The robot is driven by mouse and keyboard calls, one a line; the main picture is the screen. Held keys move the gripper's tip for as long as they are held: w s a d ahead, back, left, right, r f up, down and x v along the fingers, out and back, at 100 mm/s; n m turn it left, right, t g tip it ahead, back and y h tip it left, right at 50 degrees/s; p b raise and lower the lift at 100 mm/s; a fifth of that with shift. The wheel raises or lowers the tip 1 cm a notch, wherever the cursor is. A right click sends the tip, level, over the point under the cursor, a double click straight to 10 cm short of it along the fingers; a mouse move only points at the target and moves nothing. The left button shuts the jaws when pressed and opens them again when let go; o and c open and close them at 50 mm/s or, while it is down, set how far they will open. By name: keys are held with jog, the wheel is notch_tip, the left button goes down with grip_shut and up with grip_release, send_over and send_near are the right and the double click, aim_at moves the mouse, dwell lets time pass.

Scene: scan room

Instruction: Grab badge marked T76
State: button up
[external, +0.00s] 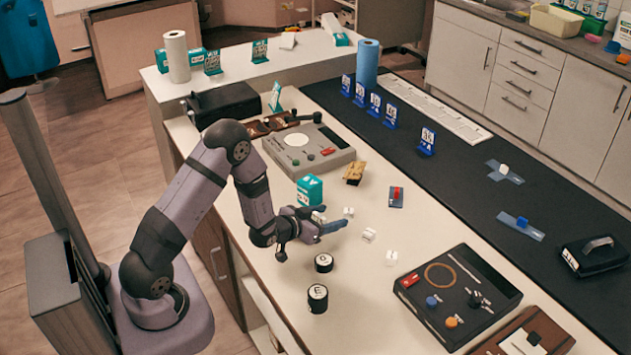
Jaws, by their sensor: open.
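No marking T76 can be read in the external view. Several upright blue cards with white labels stand in a row on the black strip, one of them a blue card (427,142) at the near end; their print is too small to read. Several teal cards stand at the back, including a teal card (260,51). Small white pieces lie on the pale table, such as a white piece (369,235) and another white piece (391,257). My gripper (331,221) is open, low over the table, left of these pieces. Whether anything sits between its fingers is unclear.
A teal box (309,190) and a tan clip-like object (354,172) stand behind my gripper. Black round weights (317,298) are in front. A grey device (308,149) lies behind, a dark panel (457,296) to the right. A blue roll (367,64) stands by the blue cards.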

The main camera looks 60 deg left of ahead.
jog(key=shift+c, duration=0.6)
jog(key=c, duration=1)
jog(key=shift+r, duration=0.15)
notch_tip(320, 180, up, 10)
jog(key=shift+b, duration=0.35)
